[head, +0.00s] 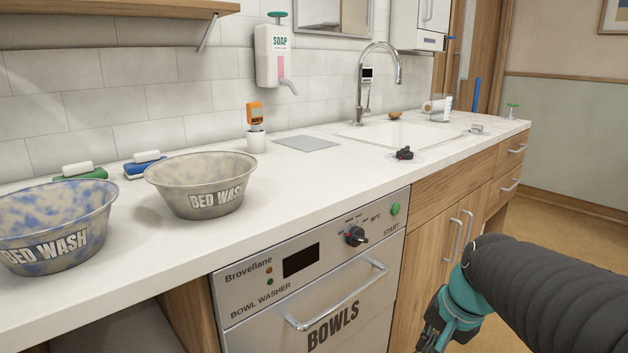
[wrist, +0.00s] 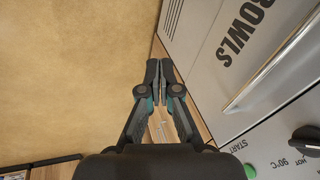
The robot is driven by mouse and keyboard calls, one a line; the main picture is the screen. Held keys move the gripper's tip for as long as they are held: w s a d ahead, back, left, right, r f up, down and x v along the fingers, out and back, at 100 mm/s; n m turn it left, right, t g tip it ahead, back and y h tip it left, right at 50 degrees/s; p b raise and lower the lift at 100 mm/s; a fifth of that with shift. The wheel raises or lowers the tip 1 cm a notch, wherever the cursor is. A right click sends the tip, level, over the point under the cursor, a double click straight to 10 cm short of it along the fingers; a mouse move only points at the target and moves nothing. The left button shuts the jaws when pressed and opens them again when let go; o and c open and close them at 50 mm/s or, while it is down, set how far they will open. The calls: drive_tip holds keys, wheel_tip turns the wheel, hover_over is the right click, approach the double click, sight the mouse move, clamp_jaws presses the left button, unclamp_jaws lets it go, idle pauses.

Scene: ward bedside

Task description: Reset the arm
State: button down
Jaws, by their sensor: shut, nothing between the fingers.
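My arm enters the head view from the right, and my gripper (head: 430,342) hangs low in front of the cabinet doors, partly cut off by the lower edge. In the wrist view my gripper (wrist: 160,66) is shut, its fingertips together with nothing between them. It points down over the tan floor, beside the front of the bowl washer (wrist: 215,75). The bowl washer (head: 255,323) also shows in the head view, its door closed, to the left of my gripper. My gripper appears apart from the washer and the cabinets.
Two "BED WASH" bowls, a blue-stained one (head: 60,245) and a brownish one (head: 195,203), stand on the white counter (head: 300,190). A sink (head: 400,134) with a tap (head: 360,90) lies farther back. A door handle (head: 335,302) juts from the washer. Floor (head: 580,215) is open at right.

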drive_tip(key=s+a+r+n+t+h, duration=0.1)
drive_tip(key=s+a+n+t, duration=0.1)
drive_tip(key=s+n, duration=0.5)
drive_tip(key=shift+s+a+r+h, duration=0.3)
drive_tip(key=shift+s+a, duration=0.6)
drive_tip(key=shift+s, duration=1.1)
